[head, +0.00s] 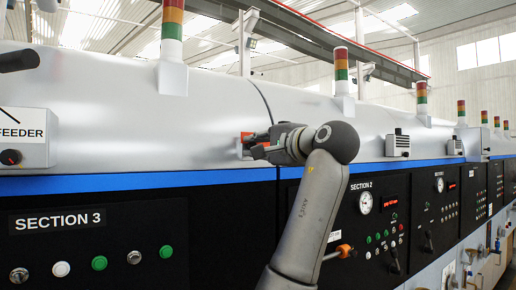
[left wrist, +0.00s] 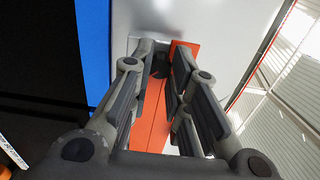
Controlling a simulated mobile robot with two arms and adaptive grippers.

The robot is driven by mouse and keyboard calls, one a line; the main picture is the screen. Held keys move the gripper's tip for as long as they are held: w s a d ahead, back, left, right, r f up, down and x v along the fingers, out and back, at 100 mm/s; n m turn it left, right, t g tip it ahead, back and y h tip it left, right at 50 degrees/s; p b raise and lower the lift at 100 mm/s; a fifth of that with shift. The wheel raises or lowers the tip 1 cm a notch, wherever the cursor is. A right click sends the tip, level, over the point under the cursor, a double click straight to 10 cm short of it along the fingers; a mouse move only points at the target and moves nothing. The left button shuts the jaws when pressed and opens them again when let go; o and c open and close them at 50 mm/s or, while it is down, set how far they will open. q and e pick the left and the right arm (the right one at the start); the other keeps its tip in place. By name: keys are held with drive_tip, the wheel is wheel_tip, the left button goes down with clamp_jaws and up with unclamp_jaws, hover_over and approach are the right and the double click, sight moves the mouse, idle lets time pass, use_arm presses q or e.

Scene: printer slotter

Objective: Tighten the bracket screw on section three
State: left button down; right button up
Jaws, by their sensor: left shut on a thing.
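The section 3 panel (head: 100,240) is the dark front at the left of the head view, with its label (head: 58,221). A small orange bracket (head: 246,137) sits on the silver hood above the blue stripe, near the hood's seam. My left gripper (head: 254,146) is at this bracket. In the left wrist view the orange bracket (left wrist: 150,128) runs between the fingers. A dark round screw head (left wrist: 160,66) shows between the fingertips of my left gripper (left wrist: 160,58), which is shut on it. The fingers partly hide the bracket. My right gripper is not in view.
The section 2 panel (head: 370,215) stands right of my arm, with a gauge (head: 365,203) and an orange-tipped handle (head: 343,250). A feeder box (head: 22,140) projects at the left. Signal lights (head: 341,65) stand on top of the machine. The hood left of the gripper is clear.

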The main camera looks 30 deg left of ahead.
use_arm(q)
drive_tip(key=shift+r+m, duration=0.1)
drive_tip(key=shift+m, duration=0.5)
drive_tip(key=c, duration=1.3)
unclamp_jaws()
drive_tip(key=shift+c, duration=0.2)
drive_tip(key=v, duration=1.2)
